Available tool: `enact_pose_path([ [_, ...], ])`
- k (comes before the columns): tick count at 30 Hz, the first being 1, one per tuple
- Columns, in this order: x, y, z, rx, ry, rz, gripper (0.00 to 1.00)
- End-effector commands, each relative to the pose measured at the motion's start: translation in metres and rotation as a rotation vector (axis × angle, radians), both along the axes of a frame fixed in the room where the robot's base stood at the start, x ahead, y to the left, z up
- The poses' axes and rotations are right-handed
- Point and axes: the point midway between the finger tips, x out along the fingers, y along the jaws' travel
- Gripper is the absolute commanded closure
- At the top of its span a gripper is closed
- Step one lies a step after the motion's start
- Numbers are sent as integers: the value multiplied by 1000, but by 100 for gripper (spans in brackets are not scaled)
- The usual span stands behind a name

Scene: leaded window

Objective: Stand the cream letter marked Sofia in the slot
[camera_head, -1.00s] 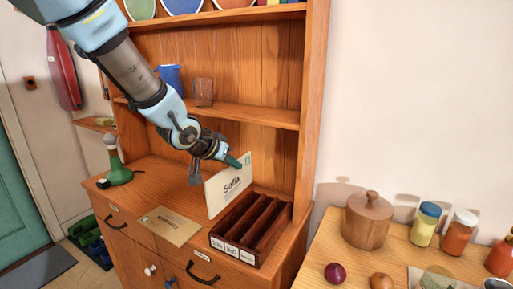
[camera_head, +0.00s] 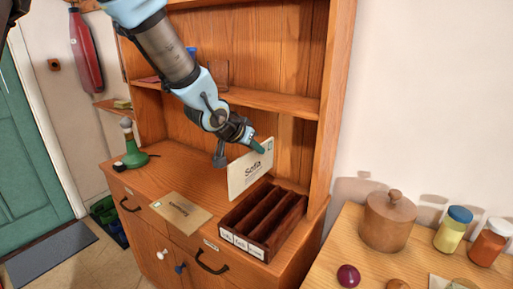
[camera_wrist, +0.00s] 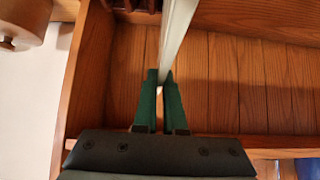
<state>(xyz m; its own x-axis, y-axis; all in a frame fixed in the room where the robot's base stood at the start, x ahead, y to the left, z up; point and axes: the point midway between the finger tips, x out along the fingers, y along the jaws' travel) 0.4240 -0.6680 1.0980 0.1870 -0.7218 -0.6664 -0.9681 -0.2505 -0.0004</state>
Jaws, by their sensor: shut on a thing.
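The cream letter marked Sofia (camera_head: 251,174) is upright in my gripper (camera_head: 259,147), which is shut on its upper right part. It also shows edge-on between the green fingertips of my gripper (camera_wrist: 160,92) in the wrist view. The dark wooden letter rack (camera_head: 270,217) has long slots and white labels on its front, too small to read surely. The letter is at the rack's left and back side, and seems to be above it; I cannot tell whether they touch. A corner of the rack (camera_wrist: 133,5) shows at the top of the wrist view.
A tan envelope (camera_head: 181,212) lies flat on the dresser top left of the rack. A green lamp-like object (camera_head: 132,153) stands farther left. A dresser shelf (camera_head: 270,101) and side panel (camera_head: 335,110) enclose the back and right. A wooden pot (camera_head: 388,222) and jars stand on the table at right.

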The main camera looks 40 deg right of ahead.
Motion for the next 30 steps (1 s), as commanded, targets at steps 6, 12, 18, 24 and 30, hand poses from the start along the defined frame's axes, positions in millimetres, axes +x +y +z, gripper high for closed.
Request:
enact_pose_path([
  [6,0,0,-20,0,1,1,100],
  [12,0,0,-35,0,0,0,100],
  [18,0,0,-50,0,0,0,100],
  [24,0,0,-65,0,1,1,100],
  [30,0,0,-81,0,1,1,100],
])
